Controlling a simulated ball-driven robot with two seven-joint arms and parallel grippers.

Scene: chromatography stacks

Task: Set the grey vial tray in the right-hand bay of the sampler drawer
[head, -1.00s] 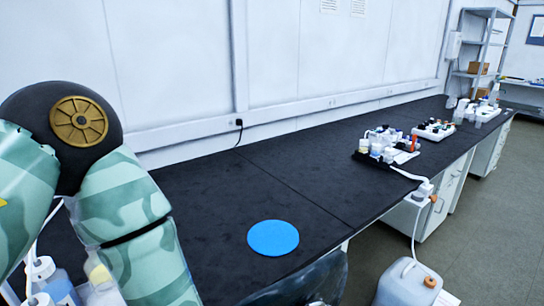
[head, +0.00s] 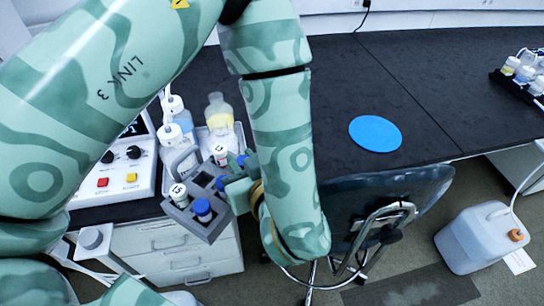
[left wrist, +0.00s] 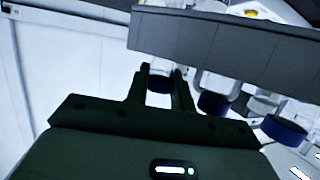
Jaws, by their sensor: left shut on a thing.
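The grey vial tray (head: 207,232) is in the lower left-middle of the head view, in front of the bench edge and above the floor-side cabinet. It holds several vials, some with blue caps and some with white tops. My left gripper (head: 236,190) is shut on its right side. In the left wrist view the fingers (left wrist: 160,88) reach toward the tray's long grey wall (left wrist: 225,42), with blue-capped vials close by. The exact grip point is partly hidden. I cannot make out the sampler drawer or its right-hand bay. My right gripper is not in view.
An instrument panel (head: 115,178) with knobs and red and yellow buttons stands left of the tray. Bottles (head: 219,112) stand behind it. A chair (head: 385,200) and a jug (head: 480,238) stand at right.

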